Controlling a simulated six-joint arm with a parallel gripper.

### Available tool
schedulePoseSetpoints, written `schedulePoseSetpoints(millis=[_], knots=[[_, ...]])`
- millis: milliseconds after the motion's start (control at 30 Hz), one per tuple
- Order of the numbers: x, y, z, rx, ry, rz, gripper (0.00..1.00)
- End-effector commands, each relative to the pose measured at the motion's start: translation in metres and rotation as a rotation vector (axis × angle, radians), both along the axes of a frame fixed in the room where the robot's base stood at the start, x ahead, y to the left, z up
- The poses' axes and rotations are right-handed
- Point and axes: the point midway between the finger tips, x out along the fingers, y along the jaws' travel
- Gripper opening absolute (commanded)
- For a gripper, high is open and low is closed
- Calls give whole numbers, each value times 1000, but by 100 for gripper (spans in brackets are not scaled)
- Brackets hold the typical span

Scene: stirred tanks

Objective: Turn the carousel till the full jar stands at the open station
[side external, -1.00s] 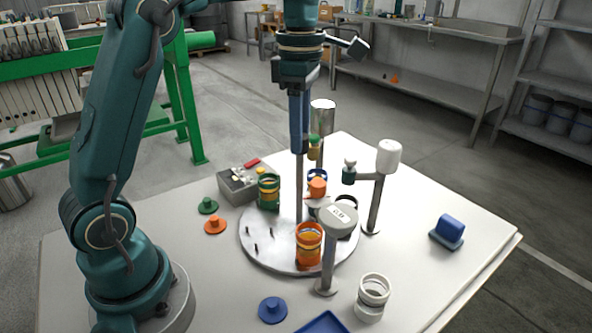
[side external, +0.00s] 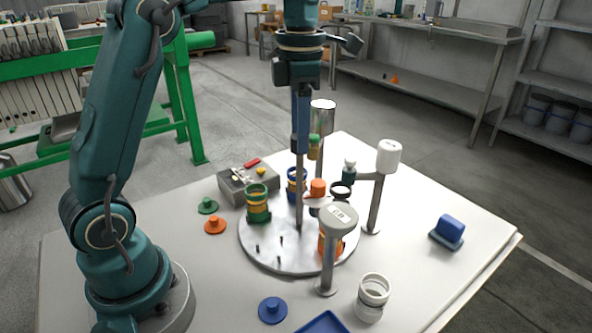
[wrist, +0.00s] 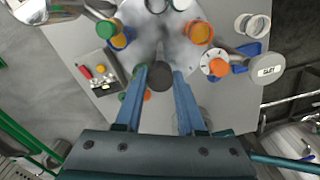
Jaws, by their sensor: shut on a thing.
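My gripper (side external: 301,150) is above the carousel (side external: 280,262), a round silver plate. Its blue fingers are shut on the top of the central post (side external: 299,205); the post's dark round knob (wrist: 160,77) sits between them in the wrist view. A green jar with yellow bands (side external: 258,205) stands at the plate's left and a blue jar (side external: 294,186) at its back. An orange jar (side external: 325,243) at the front right is partly hidden by the grey-headed station post (side external: 329,270). A dark-rimmed jar (side external: 341,190) is at the right. I cannot tell how full each is.
A grey box (side external: 247,187), loose green (side external: 208,206), orange (side external: 215,225) and blue (side external: 272,309) lids, a white jar (side external: 372,297) and a blue block (side external: 450,227) lie around.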

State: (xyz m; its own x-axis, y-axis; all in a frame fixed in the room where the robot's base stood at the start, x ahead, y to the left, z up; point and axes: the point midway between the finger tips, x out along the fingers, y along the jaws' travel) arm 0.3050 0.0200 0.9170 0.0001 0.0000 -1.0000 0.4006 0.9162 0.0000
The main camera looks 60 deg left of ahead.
Motion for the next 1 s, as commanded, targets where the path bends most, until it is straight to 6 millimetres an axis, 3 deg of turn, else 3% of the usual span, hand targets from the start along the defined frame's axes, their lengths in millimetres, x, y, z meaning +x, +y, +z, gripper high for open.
schedulePoseSetpoints(millis=[1000], knots=[[-1,1,1,3,0,431,0]])
